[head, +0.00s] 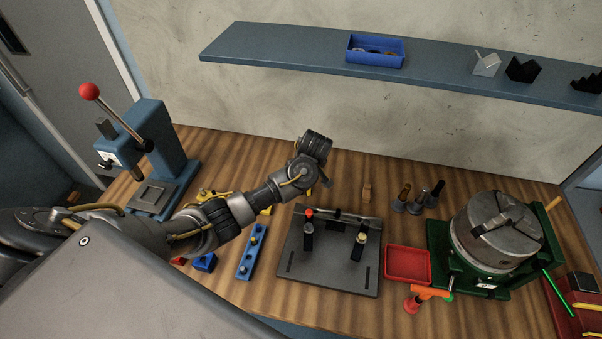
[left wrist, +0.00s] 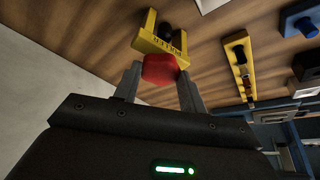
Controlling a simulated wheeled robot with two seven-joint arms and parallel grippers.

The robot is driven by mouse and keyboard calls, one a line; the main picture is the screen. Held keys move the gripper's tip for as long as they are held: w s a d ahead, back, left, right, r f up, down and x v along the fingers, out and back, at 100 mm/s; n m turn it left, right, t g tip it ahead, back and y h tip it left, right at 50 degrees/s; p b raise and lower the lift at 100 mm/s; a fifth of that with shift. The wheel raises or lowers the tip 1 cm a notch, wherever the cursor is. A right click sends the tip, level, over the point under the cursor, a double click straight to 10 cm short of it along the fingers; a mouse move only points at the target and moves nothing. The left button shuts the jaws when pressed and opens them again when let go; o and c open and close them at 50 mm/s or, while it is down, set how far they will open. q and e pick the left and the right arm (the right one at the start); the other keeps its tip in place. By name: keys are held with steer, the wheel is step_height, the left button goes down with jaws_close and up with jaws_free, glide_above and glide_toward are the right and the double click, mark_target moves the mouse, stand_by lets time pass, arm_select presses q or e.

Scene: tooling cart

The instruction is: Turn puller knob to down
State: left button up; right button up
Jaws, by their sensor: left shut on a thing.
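In the left wrist view, a red knob (left wrist: 160,70) sits at the yellow puller body (left wrist: 163,42), which carries dark lettering and has a black part between its arms. My left gripper (left wrist: 161,77) is shut on the knob, one grey finger on each side. The knob's pointing direction cannot be told. In the head view, my left arm reaches over the middle of the bench and hides the knob and the gripper's fingers. My right gripper is not in view.
A press (head: 160,140) with a red-balled lever stands left. A dark fixture plate (head: 325,278) lies right of the blue rail (head: 244,270). A red tray (head: 407,279) and a chuck (head: 494,246) are further right. A shelf (head: 280,57) runs above the bench.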

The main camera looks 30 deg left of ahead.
arm_select(q)
steer(key=shift+n, duration=0.3)
stand_by(0.8)
steer(key=o, duration=1)
